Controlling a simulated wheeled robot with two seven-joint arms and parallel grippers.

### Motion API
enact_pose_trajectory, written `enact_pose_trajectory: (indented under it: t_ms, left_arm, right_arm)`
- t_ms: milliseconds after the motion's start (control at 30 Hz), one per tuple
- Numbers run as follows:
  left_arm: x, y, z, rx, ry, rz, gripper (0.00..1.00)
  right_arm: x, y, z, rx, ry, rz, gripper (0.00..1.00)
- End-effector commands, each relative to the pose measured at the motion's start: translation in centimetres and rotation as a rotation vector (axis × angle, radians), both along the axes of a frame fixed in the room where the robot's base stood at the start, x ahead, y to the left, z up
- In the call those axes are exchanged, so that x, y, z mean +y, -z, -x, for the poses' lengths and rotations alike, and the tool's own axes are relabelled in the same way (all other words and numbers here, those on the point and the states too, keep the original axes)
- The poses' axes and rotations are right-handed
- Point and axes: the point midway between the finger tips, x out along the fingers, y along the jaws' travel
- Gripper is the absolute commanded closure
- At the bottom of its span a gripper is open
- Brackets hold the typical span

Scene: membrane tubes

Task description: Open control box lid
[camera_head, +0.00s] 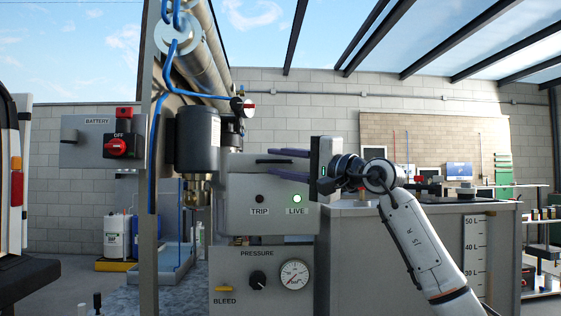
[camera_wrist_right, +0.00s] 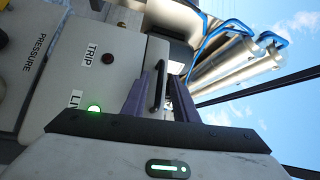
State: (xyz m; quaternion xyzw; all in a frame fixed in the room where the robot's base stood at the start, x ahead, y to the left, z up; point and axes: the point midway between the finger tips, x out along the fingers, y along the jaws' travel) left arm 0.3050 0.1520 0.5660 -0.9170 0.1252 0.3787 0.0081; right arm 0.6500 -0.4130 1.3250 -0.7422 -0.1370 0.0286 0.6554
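The grey control box (camera_head: 238,213) has a dark TRIP lamp and a lit green LIVE lamp on its front. Its lid (camera_head: 243,171) looks closed. A black bar handle (camera_wrist_right: 159,75) shows in the right wrist view. My right gripper (camera_head: 275,156) reaches in from the right at the lid's height, with its purple fingers pointing left. In the right wrist view the fingers (camera_wrist_right: 158,92) are apart, and the handle appears in the gap between them. I cannot tell whether they touch it. My left gripper is out of view.
A pressure panel (camera_head: 232,268) with a knob and gauge is below the box. A dark cylinder (camera_head: 197,140) and blue hoses (camera_head: 157,125) stand to the left, with metal tubes (camera_head: 205,60) above. A grey tank (camera_head: 340,260) stands to the right, behind my right arm.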

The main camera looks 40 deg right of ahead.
Motion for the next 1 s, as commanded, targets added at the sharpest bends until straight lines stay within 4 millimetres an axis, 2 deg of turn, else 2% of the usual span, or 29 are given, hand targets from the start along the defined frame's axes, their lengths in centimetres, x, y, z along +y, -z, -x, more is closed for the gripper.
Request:
enact_pose_trajectory:
  t_ms: [167,300,333,1000]
  left_arm:
    - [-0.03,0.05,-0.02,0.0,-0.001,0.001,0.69]
    - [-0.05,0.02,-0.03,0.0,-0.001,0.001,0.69]
    - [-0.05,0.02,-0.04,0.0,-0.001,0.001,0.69]
    - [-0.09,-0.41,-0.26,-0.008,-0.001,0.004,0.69]
  right_arm:
    - [0.0,0.0,0.02,0.0,0.0,0.0,0.74]
    - [-0.01,0.01,0.03,0.0,0.0,0.0,0.97]
    - [-0.01,0.0,0.03,0.0,0.0,0.0,1.0]
    - [-0.01,0.02,0.05,0.0,0.0,-0.001,1.0]
